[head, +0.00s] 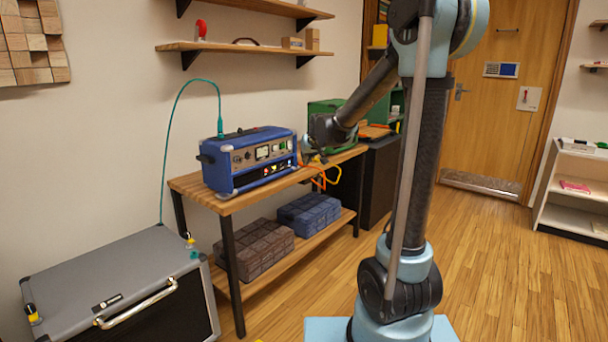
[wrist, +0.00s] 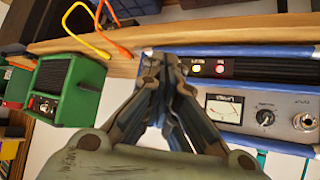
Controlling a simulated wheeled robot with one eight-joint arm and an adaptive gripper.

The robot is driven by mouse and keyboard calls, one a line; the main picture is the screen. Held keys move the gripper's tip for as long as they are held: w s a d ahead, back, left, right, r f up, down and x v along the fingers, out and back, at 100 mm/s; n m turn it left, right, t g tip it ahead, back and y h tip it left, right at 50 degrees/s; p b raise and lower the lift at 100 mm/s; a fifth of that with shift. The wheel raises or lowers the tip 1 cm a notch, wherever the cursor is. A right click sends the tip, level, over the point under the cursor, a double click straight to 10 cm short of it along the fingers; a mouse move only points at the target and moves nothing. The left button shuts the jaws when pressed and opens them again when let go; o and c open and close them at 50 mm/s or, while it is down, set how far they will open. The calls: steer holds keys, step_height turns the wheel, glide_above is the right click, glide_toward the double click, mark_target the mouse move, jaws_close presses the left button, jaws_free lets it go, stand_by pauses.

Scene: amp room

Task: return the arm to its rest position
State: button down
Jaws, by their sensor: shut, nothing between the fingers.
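My arm reaches from its base at the right of the head view toward the bench. My gripper (head: 314,157) is just right of the blue amplifier (head: 245,160), close to its front right corner. In the wrist view my gripper (wrist: 165,58) is shut and empty, with its fingertips together. The amplifier's front panel (wrist: 280,112), with a meter, knobs and lit lamps, lies to the right of the fingers there. I cannot tell whether the fingertips touch the amplifier.
The wooden bench (head: 225,205) carries the amplifier. Orange cables (head: 325,180) hang near my gripper, and a green unit (head: 328,108) stands behind it. A grey case (head: 90,270) stands at lower left. Shelves (head: 240,46) hang on the wall. The floor at right (head: 500,270) is clear.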

steer(key=s+d+f+m+g+h, duration=0.1)
steer(key=s+d+f, duration=0.3)
steer(key=s, duration=1)
steer(key=s+d+f+m+g+h, duration=0.1)
steer(key=s+d+f+g, duration=0.2)
steer(key=s+d, duration=0.6)
steer(key=s+d+f+m+g+h, duration=0.1)
steer(key=s+d+f+g, duration=0.2)
steer(key=s, duration=1.7)
steer(key=d+f, duration=0.3)
steer(key=f, duration=0.1)
steer(key=shift+s+d+m, duration=0.3)
steer(key=shift+s+d, duration=0.05)
steer(key=shift+d, duration=0.05)
